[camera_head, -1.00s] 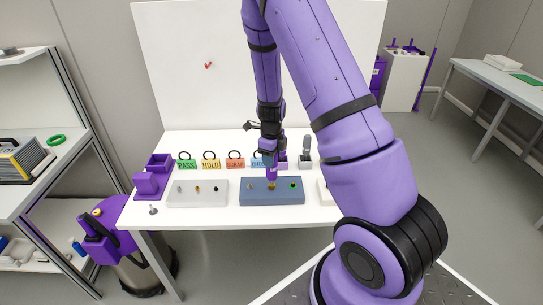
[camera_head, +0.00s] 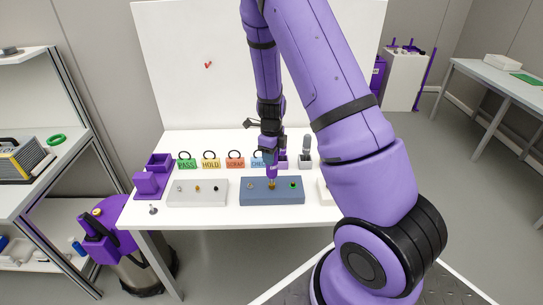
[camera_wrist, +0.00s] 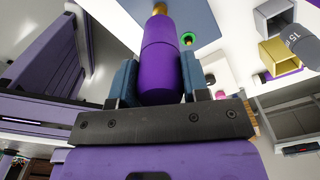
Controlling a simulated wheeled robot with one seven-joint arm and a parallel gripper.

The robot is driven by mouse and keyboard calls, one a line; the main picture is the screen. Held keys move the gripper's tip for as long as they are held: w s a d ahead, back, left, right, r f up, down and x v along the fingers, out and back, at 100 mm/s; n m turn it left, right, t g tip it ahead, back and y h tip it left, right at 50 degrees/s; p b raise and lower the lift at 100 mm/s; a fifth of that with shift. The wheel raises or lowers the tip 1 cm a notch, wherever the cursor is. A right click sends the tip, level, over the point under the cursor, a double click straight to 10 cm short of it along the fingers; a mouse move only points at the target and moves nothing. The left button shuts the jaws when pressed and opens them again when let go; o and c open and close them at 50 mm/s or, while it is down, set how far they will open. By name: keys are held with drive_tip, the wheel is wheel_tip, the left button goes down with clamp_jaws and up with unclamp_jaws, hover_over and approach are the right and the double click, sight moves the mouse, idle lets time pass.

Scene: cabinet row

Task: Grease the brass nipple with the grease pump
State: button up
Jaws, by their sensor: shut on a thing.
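The grease pump (camera_wrist: 159,65) is a purple cylinder with a brass-coloured tip at the top of the wrist view. My gripper (camera_head: 270,152) is shut on it, with one blue-grey finger on each side of the barrel. A small brass spot, likely the brass nipple (camera_head: 271,186), shows at the pump's lower end. I cannot tell whether the tip touches it or sits just above.
A green-topped fitting (camera_head: 293,184) stands right of the pump on the block. A pale block (camera_head: 197,201) with small fittings lies to the left. PASS (camera_head: 187,164), HOLD (camera_head: 210,163) and other tags stand behind. Grey holders (camera_head: 305,161) stand behind right.

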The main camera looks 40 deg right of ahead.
drive_tip(key=shift+f, duration=0.65)
idle(0.3)
drive_tip(key=shift+r, duration=0.75)
drive_tip(key=shift+r, duration=2.45)
